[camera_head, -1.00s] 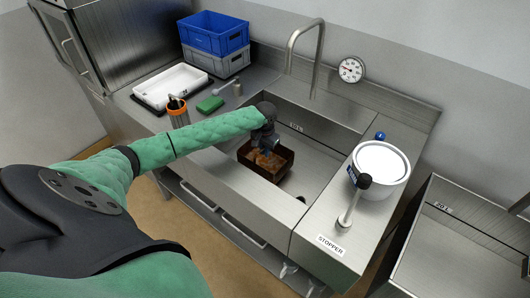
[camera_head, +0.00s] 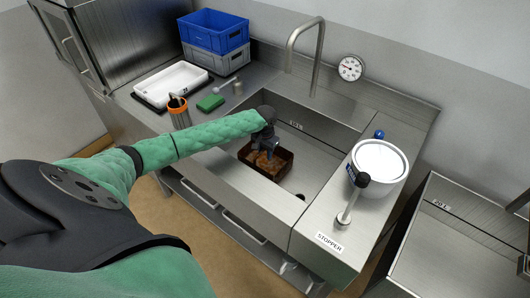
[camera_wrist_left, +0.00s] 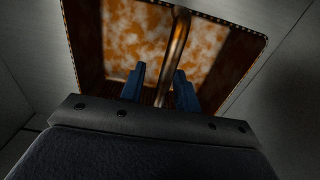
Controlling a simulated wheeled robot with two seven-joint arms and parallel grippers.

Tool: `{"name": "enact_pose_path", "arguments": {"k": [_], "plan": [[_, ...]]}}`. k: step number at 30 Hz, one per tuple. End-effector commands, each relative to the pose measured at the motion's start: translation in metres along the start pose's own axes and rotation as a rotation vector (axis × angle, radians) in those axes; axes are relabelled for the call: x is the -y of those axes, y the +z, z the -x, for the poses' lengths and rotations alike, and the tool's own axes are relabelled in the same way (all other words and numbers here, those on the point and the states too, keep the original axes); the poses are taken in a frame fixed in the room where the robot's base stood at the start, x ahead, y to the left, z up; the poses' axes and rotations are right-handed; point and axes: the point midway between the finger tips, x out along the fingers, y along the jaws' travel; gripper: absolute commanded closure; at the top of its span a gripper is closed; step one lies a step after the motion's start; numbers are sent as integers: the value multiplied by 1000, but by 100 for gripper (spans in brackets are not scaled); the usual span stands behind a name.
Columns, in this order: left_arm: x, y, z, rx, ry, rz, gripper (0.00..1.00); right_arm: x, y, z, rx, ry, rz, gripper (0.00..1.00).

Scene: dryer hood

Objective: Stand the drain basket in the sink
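The drain basket (camera_head: 252,164) is a brown, rust-mottled open box standing in the sink (camera_head: 318,150). Its base looks level, but its contact with the sink floor is hidden. My left gripper (camera_head: 266,153) points down into the basket from above. In the left wrist view, its two blue fingers (camera_wrist_left: 160,88) are apart, with the basket's bar handle (camera_wrist_left: 176,50) running between them. A gap shows beside the left finger; the bar lies close to the right finger. The wrist view also shows the basket's mottled inside (camera_wrist_left: 220,45). My right gripper is out of view.
A faucet (camera_head: 318,60) rises behind the sink. A white round pot (camera_head: 380,165) and a black-knobbed stopper lever (camera_head: 347,205) stand on the right ledge. An orange-rimmed cup (camera_head: 179,112), green sponge (camera_head: 210,103) and white tray (camera_head: 170,85) are left.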

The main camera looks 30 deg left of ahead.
Motion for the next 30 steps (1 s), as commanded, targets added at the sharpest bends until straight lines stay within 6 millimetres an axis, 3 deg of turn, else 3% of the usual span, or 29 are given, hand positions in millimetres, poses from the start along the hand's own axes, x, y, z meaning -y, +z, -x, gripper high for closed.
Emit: {"name": "enact_pose_path", "arguments": {"k": [8, 10, 21, 30], "plan": [[1, -1, 22, -3, -1, 0, 68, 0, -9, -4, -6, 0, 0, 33], [0, -1, 34, -4, -1, -2, 68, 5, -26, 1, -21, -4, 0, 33], [1, -1, 102, -3, -1, 0, 68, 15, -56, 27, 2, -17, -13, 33], [0, 0, 122, 0, 1, 0, 68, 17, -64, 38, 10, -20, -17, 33]]}}
